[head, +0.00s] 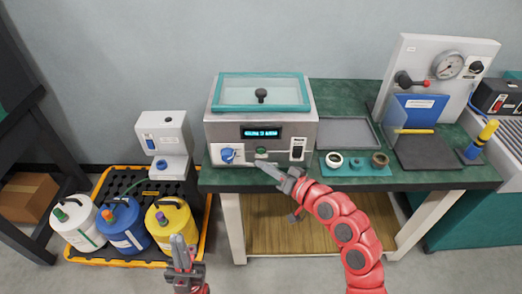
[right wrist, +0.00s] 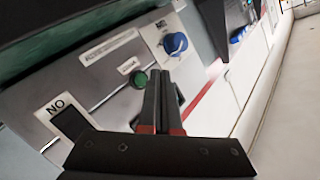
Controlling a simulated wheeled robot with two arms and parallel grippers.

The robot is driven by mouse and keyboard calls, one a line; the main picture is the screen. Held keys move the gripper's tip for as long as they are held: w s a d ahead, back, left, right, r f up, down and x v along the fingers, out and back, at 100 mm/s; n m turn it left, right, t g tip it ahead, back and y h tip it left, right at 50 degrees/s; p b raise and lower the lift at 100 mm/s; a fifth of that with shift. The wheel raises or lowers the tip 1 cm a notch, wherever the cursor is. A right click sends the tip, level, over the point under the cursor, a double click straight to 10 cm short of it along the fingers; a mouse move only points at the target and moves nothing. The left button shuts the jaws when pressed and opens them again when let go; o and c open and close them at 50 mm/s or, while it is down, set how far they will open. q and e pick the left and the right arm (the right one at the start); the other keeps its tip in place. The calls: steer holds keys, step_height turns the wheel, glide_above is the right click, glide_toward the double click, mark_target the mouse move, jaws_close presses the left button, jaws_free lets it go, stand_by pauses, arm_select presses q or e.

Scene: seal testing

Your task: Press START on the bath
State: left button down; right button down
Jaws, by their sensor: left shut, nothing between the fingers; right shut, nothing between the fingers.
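The bath (head: 215,130) is a grey box with a teal-rimmed glass lid (head: 245,92) and a lit blue display (head: 260,132). Its front carries a blue knob (head: 229,155), a green button (head: 262,152) and a dark switch (head: 297,149). My right gripper (head: 263,165) is shut and empty, with its tips just below and in front of the green button. In the right wrist view, the green button (right wrist: 140,79) shows just left of the shut fingers (right wrist: 162,75); contact cannot be told. My left gripper (head: 179,244) is shut and empty, low in front of the bench.
A teal mat (head: 345,171) with several rings lies right of the bath, before an empty grey tray (head: 347,131). A press-like stand (head: 430,150) is further right. Several jugs stand in a yellow-edged tray (head: 127,257) at left.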

steer(key=s, duration=0.3)
steer(key=shift+s, duration=0.1)
stand_by(0.8)
